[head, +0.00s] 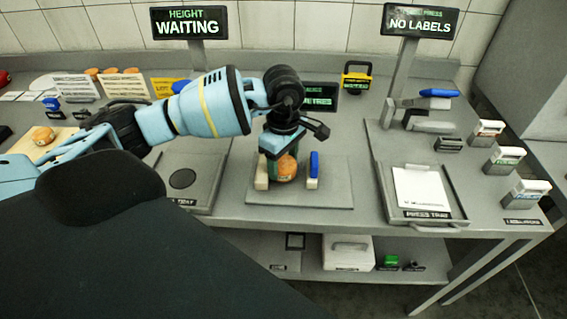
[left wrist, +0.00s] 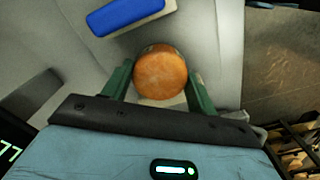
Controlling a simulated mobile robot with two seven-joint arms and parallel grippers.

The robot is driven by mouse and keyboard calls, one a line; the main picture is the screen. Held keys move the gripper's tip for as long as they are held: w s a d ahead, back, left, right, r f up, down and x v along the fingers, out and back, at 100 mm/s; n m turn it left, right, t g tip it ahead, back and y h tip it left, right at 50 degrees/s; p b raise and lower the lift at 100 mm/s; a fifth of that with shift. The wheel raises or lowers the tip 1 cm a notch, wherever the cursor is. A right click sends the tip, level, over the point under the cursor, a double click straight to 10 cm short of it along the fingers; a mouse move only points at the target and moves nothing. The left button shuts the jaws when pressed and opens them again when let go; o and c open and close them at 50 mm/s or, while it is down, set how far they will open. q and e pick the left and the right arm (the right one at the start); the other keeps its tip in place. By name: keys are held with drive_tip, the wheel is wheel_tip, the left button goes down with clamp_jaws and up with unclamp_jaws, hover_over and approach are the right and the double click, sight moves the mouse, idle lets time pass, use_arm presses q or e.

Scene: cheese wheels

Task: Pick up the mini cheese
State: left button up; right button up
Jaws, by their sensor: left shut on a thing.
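The mini cheese (head: 287,168) is a small round orange wheel at the grey measuring station in the middle of the bench. My left gripper (head: 281,159) reaches down over it from above and is shut on it. In the left wrist view the cheese (left wrist: 160,75) sits between the two green fingers, one on each side. Whether its underside touches the station plate (head: 330,191) is hard to tell. My right gripper is not in view.
A pale block (head: 261,176) and a blue-topped block (head: 313,170) stand close on either side of the cheese. A press tray (head: 462,204) with white paper lies to the right. Another orange cheese (head: 42,135) sits on a board at left. Signs (head: 189,23) stand behind.

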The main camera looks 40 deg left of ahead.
use_arm(q)
drive_tip(key=r, duration=0.1)
drive_tip(key=s+r, duration=0.1)
drive_tip(key=shift+r, duration=0.35)
drive_tip(key=s+a+r+b, duration=0.1)
drive_tip(key=s, duration=1.4)
drive_tip(key=shift+a+r, duration=0.25)
drive_tip(key=shift+a, duration=0.1)
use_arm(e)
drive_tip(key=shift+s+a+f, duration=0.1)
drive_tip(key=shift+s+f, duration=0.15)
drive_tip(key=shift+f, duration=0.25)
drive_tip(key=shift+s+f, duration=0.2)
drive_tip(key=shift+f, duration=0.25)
use_arm(q)
drive_tip(key=w+d+f+m, duration=0.1)
drive_tip(key=w+d+m, duration=0.1)
drive_tip(key=d+m, duration=0.3)
drive_tip(key=w+d+f+m, duration=0.2)
drive_tip(key=d+m, duration=0.3)
drive_tip(key=m, duration=0.7)
drive_tip(key=shift+w+f+m, duration=0.15)
drive_tip(key=shift+w+m, duration=0.15)
drive_tip(key=shift+w, duration=0.45)
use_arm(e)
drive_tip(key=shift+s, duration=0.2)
